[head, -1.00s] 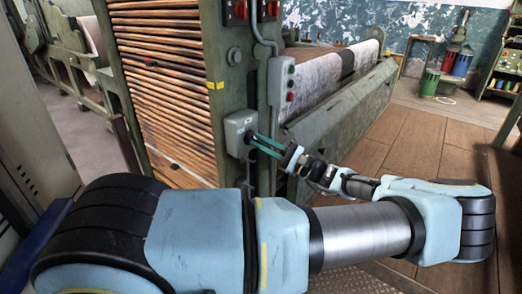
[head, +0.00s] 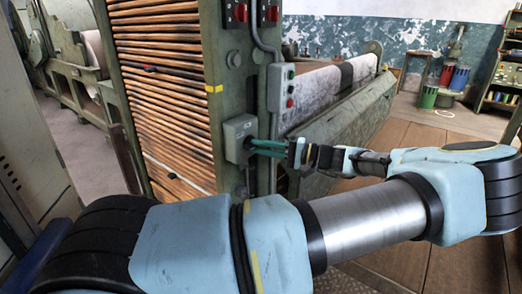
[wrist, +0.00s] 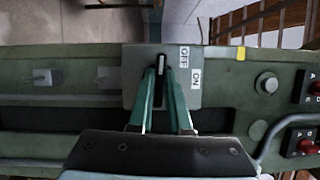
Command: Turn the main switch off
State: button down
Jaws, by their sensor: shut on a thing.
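The main switch is a grey box (head: 238,128) on the green post, at the centre of the head view.
A grey box with red and green buttons (head: 281,88) sits on the post just right of the switch. Red knobs (head: 240,12) are above it. A conduit (head: 253,30) runs down the post. The wooden floor (head: 400,140) to the right is open.

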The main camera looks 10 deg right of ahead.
jog(key=shift+n+h, duration=0.3)
jog(key=shift+n, duration=0.2)
jog(key=c, duration=0.9)
grip_release()
jog(key=shift+o, duration=0.2)
jog(key=b+v, duration=0.2)
jog(key=v, duration=0.9)
jog(key=shift+f, duration=0.1)
